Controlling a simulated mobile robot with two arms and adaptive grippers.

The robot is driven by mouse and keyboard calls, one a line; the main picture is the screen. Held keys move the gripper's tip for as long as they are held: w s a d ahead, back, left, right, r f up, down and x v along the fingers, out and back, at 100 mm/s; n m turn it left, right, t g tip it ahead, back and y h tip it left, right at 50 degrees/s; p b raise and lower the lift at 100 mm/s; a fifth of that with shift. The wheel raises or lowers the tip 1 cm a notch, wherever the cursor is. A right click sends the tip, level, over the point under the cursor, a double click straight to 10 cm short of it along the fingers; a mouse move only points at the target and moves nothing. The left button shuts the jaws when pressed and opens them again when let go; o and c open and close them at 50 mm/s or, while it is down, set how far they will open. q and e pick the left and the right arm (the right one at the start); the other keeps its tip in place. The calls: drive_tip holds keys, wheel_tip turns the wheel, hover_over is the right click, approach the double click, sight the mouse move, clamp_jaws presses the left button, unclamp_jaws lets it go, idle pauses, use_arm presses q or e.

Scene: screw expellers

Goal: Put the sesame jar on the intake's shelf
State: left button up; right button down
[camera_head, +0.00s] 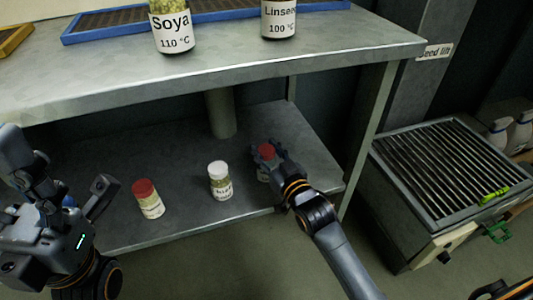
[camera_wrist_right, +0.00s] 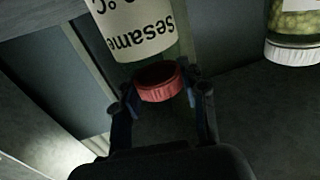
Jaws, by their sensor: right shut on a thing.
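The sesame jar (camera_wrist_right: 143,30) has a red lid and a white label reading "sesame", which appears upside down in the right wrist view. In the head view its red lid (camera_head: 267,151) shows at the right end of the lower shelf (camera_head: 285,122). My right gripper (camera_head: 268,160) is shut on this jar, with its fingers on either side near the lid. Whether the jar's base touches the shelf is hidden. My left gripper (camera_head: 68,180) is at the far left, its fingers spread and empty, in front of the lower shelf.
A red-lidded jar (camera_head: 148,200) and a white-lidded jar (camera_head: 220,181) stand on the lower shelf. Soya (camera_head: 172,30) and Linseed (camera_head: 279,18) jars stand on the upper top (camera_head: 340,50) by a blue tray (camera_head: 105,24). A slatted grate machine (camera_head: 437,170) stands right.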

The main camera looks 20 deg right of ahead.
drive_tip(key=shift+r, duration=0.15)
drive_tip(key=c, duration=0.7)
unclamp_jaws()
drive_tip(key=shift+f, duration=0.2)
drive_tip(key=shift+c, duration=0.2)
